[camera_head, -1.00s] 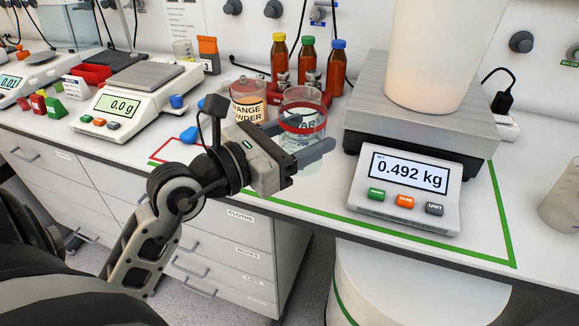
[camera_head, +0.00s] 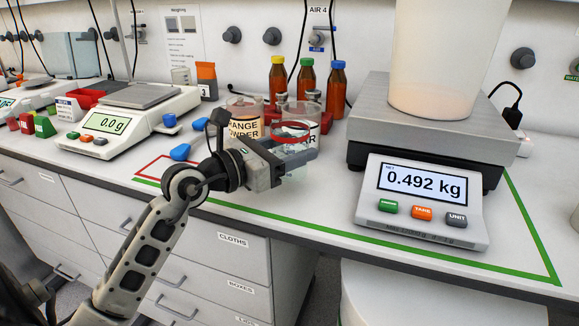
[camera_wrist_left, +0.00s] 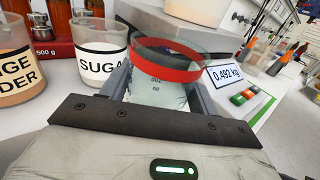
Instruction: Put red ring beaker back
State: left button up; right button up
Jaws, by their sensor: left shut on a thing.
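The red ring beaker, clear glass with a red band, is between the fingers of my left gripper (camera_head: 298,163) in the head view. Its red band (camera_head: 290,132) shows just above the fingers. In the left wrist view the band (camera_wrist_left: 168,62) sits at the far end of the fingers, and the glass below it is between them. My left gripper is shut on the beaker, which is held above the front part of the counter. The lower part of the beaker is hard to make out. My right gripper is not in view.
An orange powder beaker (camera_head: 245,128) and a sugar beaker (camera_wrist_left: 100,62) stand close behind the held beaker. A large scale (camera_head: 424,200) reading 0.492 kg carries a big container (camera_head: 440,60) at right. Brown bottles (camera_head: 307,80) stand behind. A red outline (camera_head: 150,168) marks counter at left.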

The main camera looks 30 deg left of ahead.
pick_arm(q)
jog(key=shift+f, duration=1.5)
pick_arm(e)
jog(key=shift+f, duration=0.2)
pick_arm(q)
jog(key=shift+f+b, duration=0.2)
jog(key=shift+b, duration=0.2)
jog(key=o, duration=1.1)
jog(key=shift+r, duration=0.2)
jog(key=shift+s+a+f, duration=0.1)
jog(key=shift+s, duration=0.1)
jog(key=b+v, duration=0.2)
jog(key=v, duration=0.8)
jog(key=shift+s+a, duration=0.1)
jog(key=shift+s, duration=0.15)
jog(key=shift+s+a, duration=0.15)
jog(key=shift+s, duration=0.35)
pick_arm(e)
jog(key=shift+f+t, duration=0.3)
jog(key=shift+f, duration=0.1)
